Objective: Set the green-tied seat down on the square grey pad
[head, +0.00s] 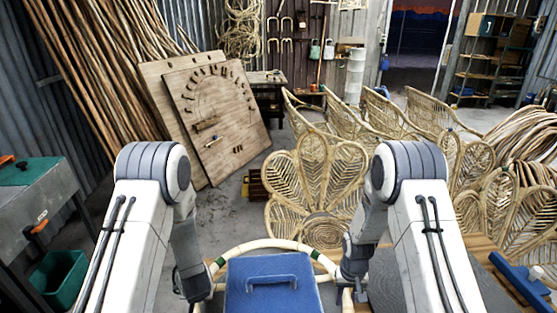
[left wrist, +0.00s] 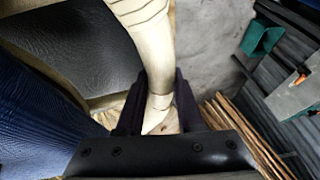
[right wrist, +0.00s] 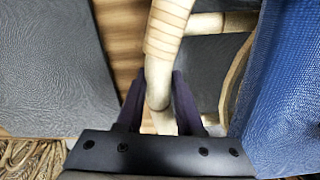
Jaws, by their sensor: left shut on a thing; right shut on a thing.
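The green-tied seat (head: 265,243) is a pale rattan hoop with green bands, at the bottom middle of the head view. My left gripper (head: 195,296) is shut on its left side; the left wrist view shows a pale wrapped pole (left wrist: 145,30) between the fingers. My right gripper (head: 350,288) is shut on its right side, with a wrapped pole (right wrist: 165,35) between the fingers in the right wrist view. The square grey pad (head: 384,286) lies right of my right gripper, partly hidden by my arm. It also fills the left of the right wrist view (right wrist: 50,75).
The pad lies on a wooden bench (head: 490,256), with a blue tool (head: 520,280) at its right. Rattan chairs (head: 318,175) stand ahead. A peg board (head: 212,115) leans at the back left. A grey table (head: 38,195) and green bin (head: 63,277) stand at the left.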

